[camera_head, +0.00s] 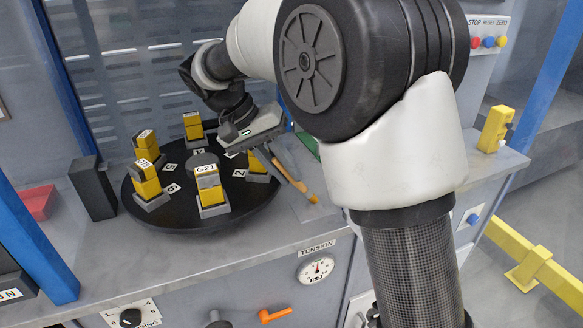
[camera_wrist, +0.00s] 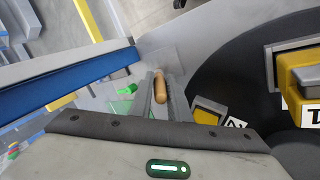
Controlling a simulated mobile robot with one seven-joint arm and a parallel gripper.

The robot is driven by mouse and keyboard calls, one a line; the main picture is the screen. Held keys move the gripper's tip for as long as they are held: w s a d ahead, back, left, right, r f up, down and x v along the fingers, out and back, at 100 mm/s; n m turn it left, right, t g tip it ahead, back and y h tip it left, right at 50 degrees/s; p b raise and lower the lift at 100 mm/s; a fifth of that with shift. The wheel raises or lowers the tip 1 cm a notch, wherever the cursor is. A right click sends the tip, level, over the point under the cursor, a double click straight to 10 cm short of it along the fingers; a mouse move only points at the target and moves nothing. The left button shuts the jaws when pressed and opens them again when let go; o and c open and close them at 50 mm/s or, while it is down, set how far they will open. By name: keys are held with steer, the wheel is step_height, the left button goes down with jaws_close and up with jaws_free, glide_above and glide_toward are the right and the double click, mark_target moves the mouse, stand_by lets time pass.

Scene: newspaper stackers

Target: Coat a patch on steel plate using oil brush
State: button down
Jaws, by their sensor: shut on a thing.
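The oil brush (camera_head: 293,181) has a wooden handle and slants down to the right from my gripper (camera_head: 268,156). In the wrist view the tan handle (camera_wrist: 160,88) lies between the two fingers of my gripper (camera_wrist: 161,92), which is shut on it. I cannot make out the bristles clearly. A thin, lighter grey sheet, likely the steel plate (camera_head: 312,212), lies on the counter by the lower end of the brush. It may also show in the wrist view (camera_wrist: 165,60). I cannot tell whether the brush touches it.
A round black turntable (camera_head: 236,219) carries several yellow blocks, one marked G21 (camera_head: 208,183), left of my gripper. A dark box (camera_head: 93,188) and a red block (camera_head: 39,202) stand farther left. A yellow device (camera_head: 494,128) stands at right. Blue posts (camera_head: 40,245) flank the counter.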

steer(key=shift+s+a+p, duration=0.3)
steer(key=shift+a, duration=0.6)
steer(key=shift+s+a+p, duration=0.25)
steer(key=shift+s+a, duration=0.05)
steer(key=shift+a, duration=0.65)
steer(key=shift+s+a+p, duration=0.3)
steer(key=shift+a, duration=0.6)
steer(key=shift+s+f, duration=0.2)
steer(key=shift+s, duration=0.2)
steer(key=shift+w+d, duration=0.95)
steer(key=shift+d, duration=4)
steer(key=s+a+p, duration=0.2)
steer(key=s+a, duration=0.1)
steer(key=a, duration=0.6)
steer(key=shift+a, duration=0.2)
steer(key=shift+r, duration=0.1)
step_height(320, 180, up, 6)
steer(key=p, duration=0.5)
